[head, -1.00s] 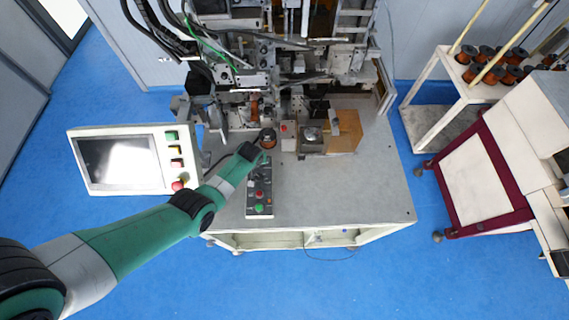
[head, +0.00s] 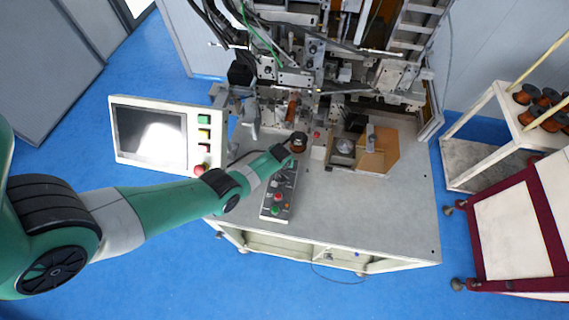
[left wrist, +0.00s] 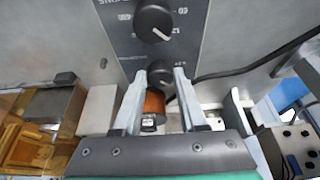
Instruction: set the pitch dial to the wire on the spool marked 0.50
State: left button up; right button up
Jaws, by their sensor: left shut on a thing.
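The control box (head: 279,192) lies on the machine table with its buttons towards the front edge. My left gripper (head: 289,157) is at its far end and hides that part in the head view. In the left wrist view the panel (left wrist: 215,20) has two black knobs. The lower knob (left wrist: 160,72) is between the fingertips of my left gripper (left wrist: 160,77), which is shut on it. The upper knob (left wrist: 153,22) is free. The print by the lower knob is too small to read. A copper spool (left wrist: 154,103) with a small label stands just beyond; it also shows in the head view (head: 298,142).
A screen panel (head: 155,135) stands at the left. A wooden block (head: 378,150) and the winder mechanism (head: 310,75) are behind the box. The front right of the table (head: 370,215) is clear. Several spools (head: 540,98) sit on a cart at the right.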

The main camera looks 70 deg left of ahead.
pick_arm(q)
grip_shut()
jog(key=shift+m, duration=0.3)
jog(key=shift+a+m+t, duration=0.1)
jog(key=shift+m+t, duration=0.2)
jog(key=shift+m, duration=0.3)
jog(key=shift+s+m+t+h, duration=0.15)
jog(key=shift+m+t+h, duration=0.15)
jog(key=shift+m+h, duration=0.55)
jog(key=m, duration=0.2)
jog(key=m+h+b, duration=0.1)
jog(key=m, duration=0.2)
jog(key=shift+a+t, duration=0.2)
jog(key=shift+t, duration=0.1)
jog(key=shift+m, duration=0.25)
jog(key=o, duration=1)
grip_release()
